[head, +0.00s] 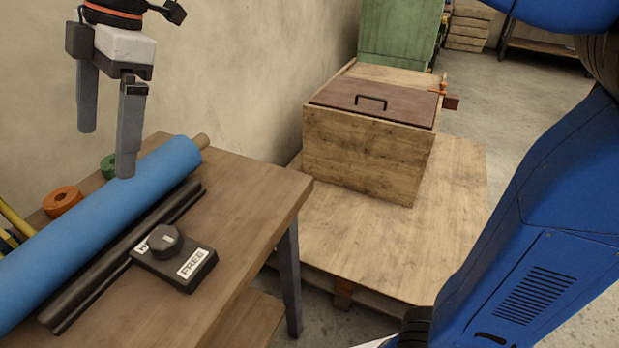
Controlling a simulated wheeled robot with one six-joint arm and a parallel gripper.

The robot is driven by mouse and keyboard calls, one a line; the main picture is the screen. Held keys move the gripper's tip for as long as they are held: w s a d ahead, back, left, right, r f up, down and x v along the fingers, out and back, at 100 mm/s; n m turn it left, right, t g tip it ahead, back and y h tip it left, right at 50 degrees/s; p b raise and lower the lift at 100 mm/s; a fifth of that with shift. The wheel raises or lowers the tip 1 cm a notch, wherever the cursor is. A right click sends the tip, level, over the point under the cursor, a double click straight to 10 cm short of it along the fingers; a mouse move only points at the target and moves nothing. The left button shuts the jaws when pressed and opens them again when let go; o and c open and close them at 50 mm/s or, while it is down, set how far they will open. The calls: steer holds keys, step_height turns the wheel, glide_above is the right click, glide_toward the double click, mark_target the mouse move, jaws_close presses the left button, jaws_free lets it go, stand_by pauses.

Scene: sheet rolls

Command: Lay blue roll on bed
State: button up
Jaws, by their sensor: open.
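The blue roll (110,210) lies slantwise along the left part of the wooden table, with a brown core end sticking out at its far right end. Its near end runs out of the picture at the left. My gripper (106,152) points down at the roll with its two grey fingers apart. The right fingertip overlaps the roll's upper side in the picture; I cannot tell whether it touches. Nothing is held between the fingers. I cannot tell for sure which surface is the bed.
A black bar (125,255) and a black box with a knob and a "FREE" label (175,262) lie in front of the roll. Orange (62,201) and green (108,166) tape rolls sit behind it. A wooden chest (365,155) stands on a low wooden platform (450,215).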

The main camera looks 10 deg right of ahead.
steer(key=w+d+f+m+t, duration=0.1)
steer(key=w+d+f+m, duration=0.2)
steer(key=d, duration=0.6)
steer(key=d+f+m+t+h, duration=0.1)
steer(key=d+f+m, duration=0.2)
steer(key=d+m, duration=0.35)
steer(key=w+d+f+m+t, duration=0.2)
steer(key=d+m, duration=0.1)
steer(key=d, duration=0.7)
steer(key=s+d+f+m+h, duration=0.1)
steer(key=s+d+f+m, duration=0.2)
steer(key=d, duration=0.4)
steer(key=s+d+f+m+t+h, duration=0.1)
steer(key=s+d+f+m, duration=0.3)
steer(key=d+f, duration=0.3)
steer(key=s+d+f+m+t+h, duration=0.1)
steer(key=s+d+f+m, duration=0.2)
steer(key=d+f+m, duration=0.3)
steer(key=shift+s+d+h, duration=0.15)
steer(key=shift+d+h, duration=0.15)
steer(key=shift+d, duration=0.35)
steer(key=shift+r, duration=0.1)
